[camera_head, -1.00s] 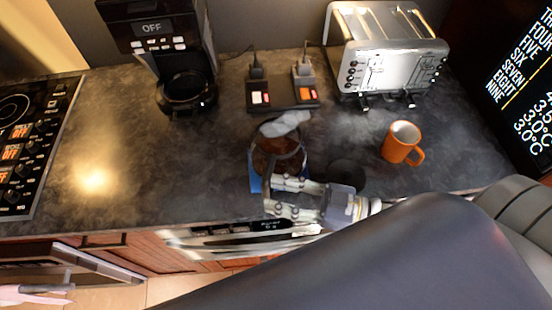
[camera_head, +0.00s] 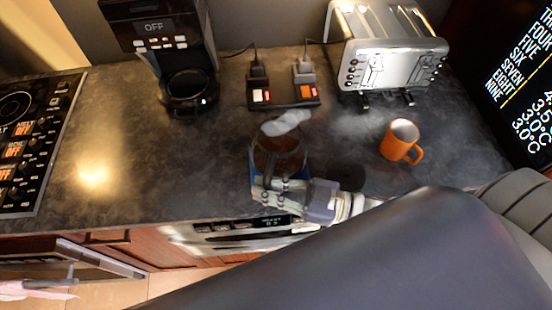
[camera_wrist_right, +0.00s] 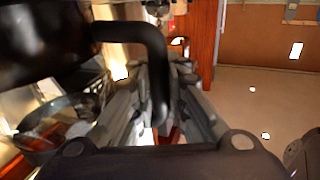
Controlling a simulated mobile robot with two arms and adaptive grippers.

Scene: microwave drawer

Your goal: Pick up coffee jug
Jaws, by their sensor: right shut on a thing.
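The coffee jug (camera_head: 277,155) stands near the front edge of the dark counter, with dark brown contents and a pale lid part. My right gripper (camera_head: 278,190) is at the near side of the jug, shut on its handle. In the right wrist view, the black handle (camera_wrist_right: 157,75) rises between the fingers of my right gripper (camera_wrist_right: 160,115). The gripper hides part of the jug's lower front in the head view. My left gripper is not in view.
A coffee machine (camera_head: 165,45) stands at the back left, and a silver toaster (camera_head: 385,50) at the back right. A plugged power strip (camera_head: 283,92) lies behind the jug. An orange mug (camera_head: 400,141) stands to the right. The counter left of the jug is clear.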

